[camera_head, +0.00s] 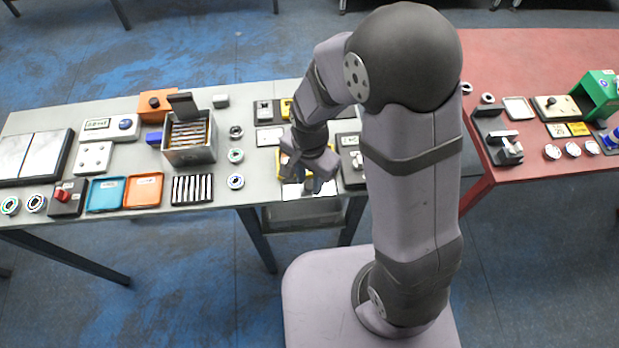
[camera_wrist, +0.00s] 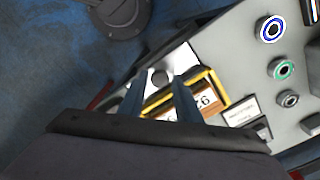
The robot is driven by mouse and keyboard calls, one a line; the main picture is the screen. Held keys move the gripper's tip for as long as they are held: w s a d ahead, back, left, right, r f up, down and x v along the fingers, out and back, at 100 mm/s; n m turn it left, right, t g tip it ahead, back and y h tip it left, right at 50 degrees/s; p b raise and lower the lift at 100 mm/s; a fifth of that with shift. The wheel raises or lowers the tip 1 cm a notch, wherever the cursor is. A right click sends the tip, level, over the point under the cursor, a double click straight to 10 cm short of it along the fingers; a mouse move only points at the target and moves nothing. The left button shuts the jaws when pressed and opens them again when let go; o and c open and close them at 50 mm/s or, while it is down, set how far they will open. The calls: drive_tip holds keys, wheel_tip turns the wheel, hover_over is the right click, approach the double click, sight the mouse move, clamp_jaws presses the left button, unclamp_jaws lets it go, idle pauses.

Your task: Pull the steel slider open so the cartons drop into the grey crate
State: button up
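The steel slider (camera_head: 297,190) is a pale plate at the table's front edge in the head view. The wrist view shows the slider (camera_wrist: 181,62) with a round grey knob (camera_wrist: 160,77). Beside it, a yellow-framed holder (camera_wrist: 214,84) contains cartons (camera_wrist: 204,101) with orange and white faces. My gripper (camera_head: 316,184) is over the slider, pointing down. In the wrist view my gripper (camera_wrist: 159,82) has its fingers apart, one on each side of the knob; contact cannot be told. The grey crate (camera_head: 302,213) is below the table edge, its inside mostly hidden.
A metal box of upright slats (camera_head: 190,150), several rings and blue and orange trays (camera_head: 143,190) stand to the left on the grey table. A black-based device (camera_head: 352,165) is close to the gripper's right. The red table (camera_head: 525,60) is farther right.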

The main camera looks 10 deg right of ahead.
drive_tip(key=shift+f, duration=0.15)
drive_tip(key=shift+c, duration=0.4)
clamp_jaws()
drive_tip(key=s, duration=0.8)
drive_tip(key=shift+p, duration=0.35)
drive_tip(key=shift+s, duration=0.15)
drive_tip(key=shift+o, duration=0.4)
unclamp_jaws()
drive_tip(key=shift+s, duration=0.1)
